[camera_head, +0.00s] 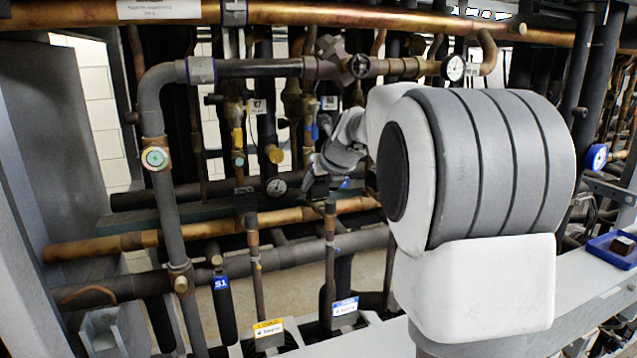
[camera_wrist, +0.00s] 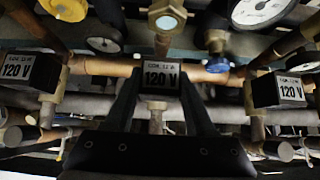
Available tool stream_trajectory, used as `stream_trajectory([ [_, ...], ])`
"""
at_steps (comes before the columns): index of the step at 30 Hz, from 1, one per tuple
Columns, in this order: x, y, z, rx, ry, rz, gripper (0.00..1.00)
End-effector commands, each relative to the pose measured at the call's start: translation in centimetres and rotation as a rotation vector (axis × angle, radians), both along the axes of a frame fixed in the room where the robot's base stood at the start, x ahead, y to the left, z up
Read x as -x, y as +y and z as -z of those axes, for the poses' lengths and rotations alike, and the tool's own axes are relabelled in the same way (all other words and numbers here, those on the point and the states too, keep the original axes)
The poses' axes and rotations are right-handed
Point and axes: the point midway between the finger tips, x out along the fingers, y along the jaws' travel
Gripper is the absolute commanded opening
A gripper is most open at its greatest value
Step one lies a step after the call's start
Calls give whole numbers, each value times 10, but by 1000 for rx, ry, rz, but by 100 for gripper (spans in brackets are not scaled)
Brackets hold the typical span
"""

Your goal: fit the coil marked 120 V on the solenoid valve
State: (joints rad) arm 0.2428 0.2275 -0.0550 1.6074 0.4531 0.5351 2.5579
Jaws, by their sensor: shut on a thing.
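In the wrist view a black coil with a white label reading 120 V (camera_wrist: 161,76) is between the two dark fingers of my gripper (camera_wrist: 162,95), which is shut on it. A brass valve fitting (camera_wrist: 156,106) shows just below the coil. I cannot tell whether the coil is seated on it or only in front of it. In the head view my gripper (camera_head: 322,178) is among the pipes at the middle, partly hidden by my arm. The coil is too small and dark to make out clearly there.
Other coils marked 120 V sit on the left (camera_wrist: 22,72) and right (camera_wrist: 278,90) of the wrist view. A blue tray (camera_head: 600,250) with a dark block (camera_head: 623,244) stands at the far right. Pipes and gauges crowd around my gripper.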

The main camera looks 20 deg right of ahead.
Motion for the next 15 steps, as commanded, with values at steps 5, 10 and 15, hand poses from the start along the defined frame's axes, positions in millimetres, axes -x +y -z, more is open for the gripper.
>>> stream_trajectory([
  [5,0,0,0,0,-1,0,58],
  [10,0,0,0,0,0,0,89],
  [15,0,0,0,0,0,0,90],
])
